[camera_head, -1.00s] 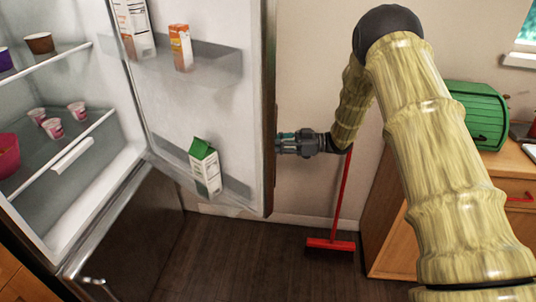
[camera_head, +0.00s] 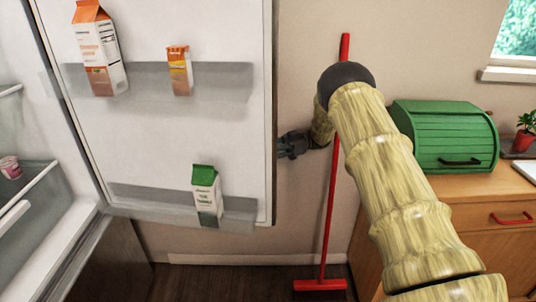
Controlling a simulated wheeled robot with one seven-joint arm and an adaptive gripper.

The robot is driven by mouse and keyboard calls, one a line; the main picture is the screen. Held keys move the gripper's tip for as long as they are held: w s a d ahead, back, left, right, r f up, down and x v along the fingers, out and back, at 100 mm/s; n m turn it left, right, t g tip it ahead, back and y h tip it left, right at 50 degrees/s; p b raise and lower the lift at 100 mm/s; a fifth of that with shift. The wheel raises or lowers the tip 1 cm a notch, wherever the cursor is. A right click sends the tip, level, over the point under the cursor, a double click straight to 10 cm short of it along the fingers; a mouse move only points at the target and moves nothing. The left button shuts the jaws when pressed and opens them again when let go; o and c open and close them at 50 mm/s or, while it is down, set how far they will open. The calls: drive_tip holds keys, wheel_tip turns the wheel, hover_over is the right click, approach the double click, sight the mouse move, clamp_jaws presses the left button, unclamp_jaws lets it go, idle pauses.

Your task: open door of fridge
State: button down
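The fridge door (camera_head: 150,140) stands wide open, with its white inner side facing me. Its shelves hold an orange and white carton (camera_head: 97,48), a small orange carton (camera_head: 179,72) and a green-topped carton (camera_head: 206,197). The fridge interior (camera_head: 25,140) shows at the left edge. My gripper (camera_head: 284,148) is at the door's right edge, on its outer side. The fingertips are partly hidden behind that edge. The handle is hidden, so I cannot tell whether the fingers are shut on it.
A red broom (camera_head: 331,210) leans against the wall right of the door. A wooden cabinet (camera_head: 480,215) with a green bread box (camera_head: 445,133) stands at the right. A potted plant (camera_head: 525,132) is beside the box. Dark floor (camera_head: 220,283) is clear below the door.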

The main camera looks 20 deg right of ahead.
drive_tip(key=shift+w+a, duration=0.1)
drive_tip(key=shift+w, duration=0.15)
